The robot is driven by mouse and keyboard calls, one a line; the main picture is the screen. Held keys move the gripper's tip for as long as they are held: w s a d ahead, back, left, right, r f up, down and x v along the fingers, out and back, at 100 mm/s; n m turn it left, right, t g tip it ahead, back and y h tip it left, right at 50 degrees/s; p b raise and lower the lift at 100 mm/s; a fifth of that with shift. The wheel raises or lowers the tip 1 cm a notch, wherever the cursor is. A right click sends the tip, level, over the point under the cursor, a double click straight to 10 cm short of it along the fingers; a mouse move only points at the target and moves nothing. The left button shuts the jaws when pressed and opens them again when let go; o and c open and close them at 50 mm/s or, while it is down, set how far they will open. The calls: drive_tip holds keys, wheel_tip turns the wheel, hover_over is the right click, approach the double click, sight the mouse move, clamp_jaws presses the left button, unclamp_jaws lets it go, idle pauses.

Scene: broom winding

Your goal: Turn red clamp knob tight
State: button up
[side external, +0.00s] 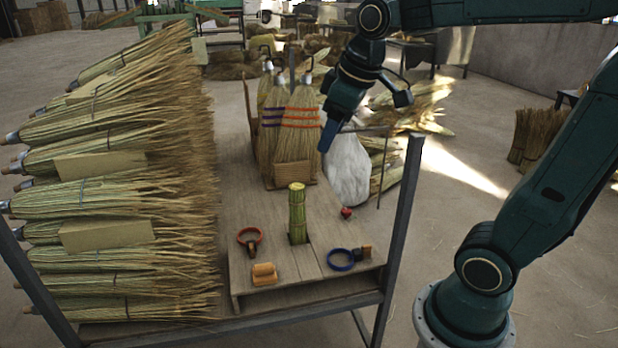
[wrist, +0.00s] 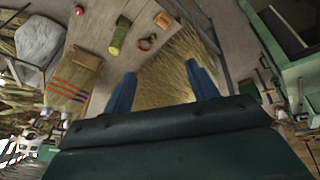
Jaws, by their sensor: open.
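A red ring clamp (side external: 250,236) lies on the wooden board, left of an upright green stalk bundle (side external: 298,215). A small dark part sits at the clamp's near side. A small red knob-like piece (side external: 346,212) lies right of the bundle, apart from the clamp. I cannot tell which of these is the clamp knob. The wrist view also shows the red clamp (wrist: 147,42), the bundle (wrist: 117,38) and the red piece (wrist: 79,10). My gripper (side external: 326,142) is above the board's back right, near the brooms. Its blue fingers (wrist: 161,72) are open and empty.
A blue ring clamp (side external: 341,260) and an orange-brown block (side external: 264,273) lie at the board's front. Finished brooms (side external: 296,130) and a white sack (side external: 348,170) stand behind. Straw bundles (side external: 120,200) fill the left. A metal post (side external: 398,230) rises at the right.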

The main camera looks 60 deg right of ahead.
drive_tip(key=w+d+f+n+g, duration=0.15)
drive_tip(key=w+d+f, duration=0.35)
drive_tip(key=w+d, duration=0.5)
drive_tip(key=w+d+f+n+g, duration=0.1)
drive_tip(key=w+d+f+n, duration=0.1)
drive_tip(key=w+d+f, duration=0.75)
drive_tip(key=n+g, duration=0.2)
drive_tip(key=n, duration=0.2)
hover_over(346, 210)
wheel_tip(346, 210, down, 20)
drive_tip(key=shift+d+m+y, duration=0.1)
drive_tip(key=shift+m+y, duration=0.15)
drive_tip(key=shift+y, duration=0.15)
drive_tip(key=shift+f, duration=0.15)
drive_tip(key=shift+f, duration=6.75)
